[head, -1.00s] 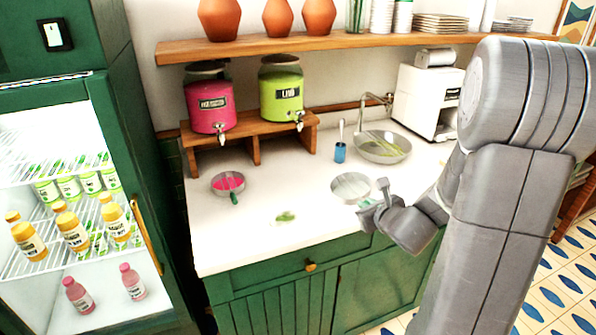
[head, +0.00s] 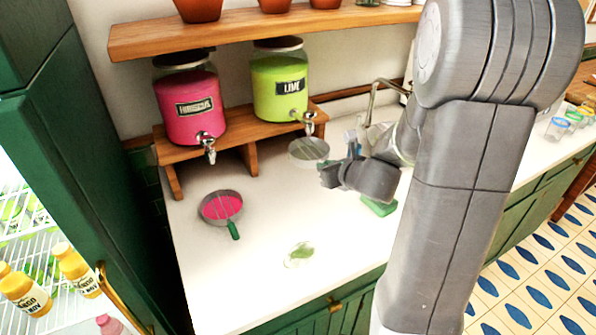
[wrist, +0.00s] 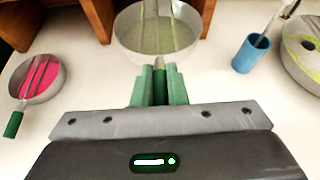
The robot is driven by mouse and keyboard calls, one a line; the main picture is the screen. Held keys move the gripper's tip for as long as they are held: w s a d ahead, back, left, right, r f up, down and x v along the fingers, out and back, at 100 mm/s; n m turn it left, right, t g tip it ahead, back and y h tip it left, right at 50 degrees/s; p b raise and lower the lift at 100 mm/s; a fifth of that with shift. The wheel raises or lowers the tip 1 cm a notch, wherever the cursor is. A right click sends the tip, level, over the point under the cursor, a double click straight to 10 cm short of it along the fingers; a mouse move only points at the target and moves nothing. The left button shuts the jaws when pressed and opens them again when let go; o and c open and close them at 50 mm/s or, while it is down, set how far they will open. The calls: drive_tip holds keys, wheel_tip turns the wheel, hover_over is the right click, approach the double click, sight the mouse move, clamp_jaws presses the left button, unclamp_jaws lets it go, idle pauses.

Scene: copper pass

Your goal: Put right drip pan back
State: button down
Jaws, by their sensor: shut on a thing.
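The right drip pan (head: 308,151) is a round metal pan with bars across it. My gripper (head: 328,174) is shut on its green handle. In the wrist view the pan (wrist: 157,30) lies straight ahead of the fingers (wrist: 159,88), in front of the wooden stand. In the head view it shows just below the tap of the lime dispenser (head: 279,88). I cannot tell whether it touches the counter. The left drip pan (head: 221,208), holding pink liquid, sits on the counter near the hibiscus dispenser (head: 188,106).
The wooden stand (head: 254,158) carries both dispensers. A small green patch (head: 300,255) lies on the white counter (head: 250,280). A blue cup (wrist: 251,53) and a round metal basin (wrist: 290,70) stand to the right. A green block (head: 379,206) lies below my wrist.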

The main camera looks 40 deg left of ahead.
sight(324, 203)
wheel_tip(324, 203, down, 10)
drive_tip(key=shift+w+a+r+b, duration=0.1)
drive_tip(key=shift+b, duration=1)
drive_tip(key=c, duration=1.9)
unclamp_jaws()
drive_tip(key=shift+f, duration=0.25)
drive_tip(key=o, duration=0.4)
drive_tip(key=shift+o, duration=0.2)
drive_tip(key=shift+r, duration=0.1)
drive_tip(key=shift+r, duration=0.2)
drive_tip(key=shift+d, duration=0.3)
drive_tip(key=v, duration=1.1)
drive_tip(key=shift+s+r, duration=0.1)
drive_tip(key=shift+s, duration=0.2)
